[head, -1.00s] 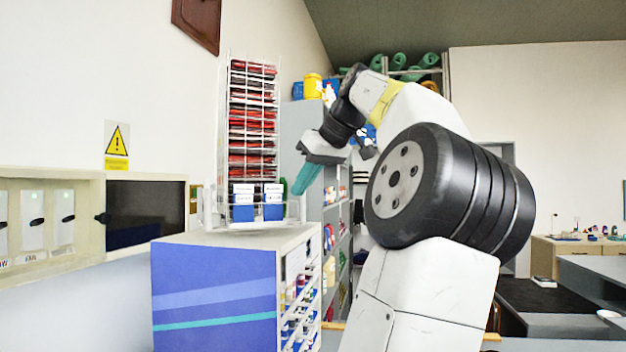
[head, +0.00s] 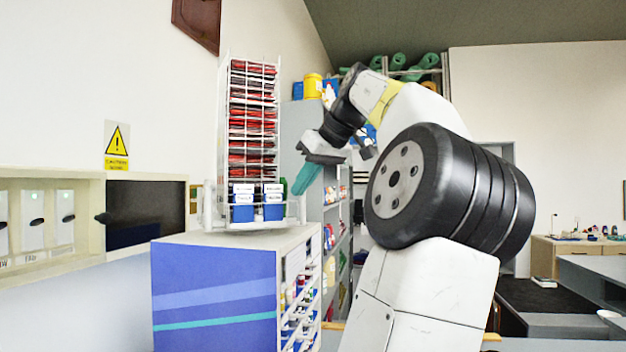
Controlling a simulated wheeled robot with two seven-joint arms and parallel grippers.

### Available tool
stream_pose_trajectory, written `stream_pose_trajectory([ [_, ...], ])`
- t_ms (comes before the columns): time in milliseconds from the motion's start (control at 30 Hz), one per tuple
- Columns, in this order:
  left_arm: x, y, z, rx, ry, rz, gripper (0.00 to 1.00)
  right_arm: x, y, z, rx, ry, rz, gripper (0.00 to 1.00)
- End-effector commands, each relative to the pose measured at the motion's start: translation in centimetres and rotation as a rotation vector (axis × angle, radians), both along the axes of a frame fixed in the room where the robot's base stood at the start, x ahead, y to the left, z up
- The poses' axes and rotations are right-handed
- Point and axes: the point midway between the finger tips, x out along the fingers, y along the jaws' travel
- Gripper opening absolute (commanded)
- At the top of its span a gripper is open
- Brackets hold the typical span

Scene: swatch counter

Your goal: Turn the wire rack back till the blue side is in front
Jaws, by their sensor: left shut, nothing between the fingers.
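The wire rack (head: 253,130) is a tall white frame standing on top of a cabinet. Its side towards me holds red swatches (head: 251,120) in several tiers, with two blue boxes (head: 243,207) at the bottom. No full blue side shows in front; the rack's far sides are hidden. My left gripper (head: 301,187) has teal fingers and is shut and empty. Its fingertips are at the rack's lower right edge, close to the right end of its base; I cannot tell if they touch. My right gripper is not in view.
The cabinet (head: 214,290) under the rack has a blue striped front and side shelves with bottles. Wall boxes (head: 35,218) are at the left. A grey shelf unit (head: 300,135) stands behind my gripper. A yellow tub (head: 312,87) sits on top.

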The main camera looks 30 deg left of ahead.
Motion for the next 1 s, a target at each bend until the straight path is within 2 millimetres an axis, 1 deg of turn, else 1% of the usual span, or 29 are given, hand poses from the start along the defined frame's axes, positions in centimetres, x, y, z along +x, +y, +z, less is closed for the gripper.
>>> stream_pose_trajectory([
  [400,0.1,0.0,0.0,0.0,0.0,0.0,0.0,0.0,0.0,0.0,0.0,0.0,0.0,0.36],
  [700,2.0,0.2,0.0,0.002,0.0,0.002,0.0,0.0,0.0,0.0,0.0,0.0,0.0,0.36],
  [1000,2.2,0.1,0.0,0.0,0.0,0.0,0.0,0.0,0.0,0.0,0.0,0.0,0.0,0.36],
])
